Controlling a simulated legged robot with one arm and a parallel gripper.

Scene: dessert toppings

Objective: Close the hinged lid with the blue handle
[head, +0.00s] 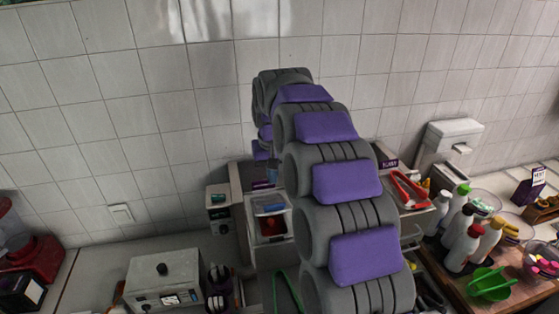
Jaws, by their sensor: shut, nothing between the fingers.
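A pale container (283,254) stands behind and left of my large grey and purple arm. A clear piece with a blue part (271,208) shows on it, with red contents below. This may be the lid with the blue handle, but it is too small to tell whether it is open. A dark blue patch shows just above, close under the far end of my arm; I cannot tell what it belongs to. My arm rises, bends over and comes down behind itself near the container. My gripper's fingers are hidden, so contact cannot be seen.
A white appliance (163,280) and a dark-fronted box (219,207) stand left. Red tongs (410,190) lie right of my arm. Several bottles and a green scoop (489,285) crowd the right counter. A tiled wall (130,100) closes the back.

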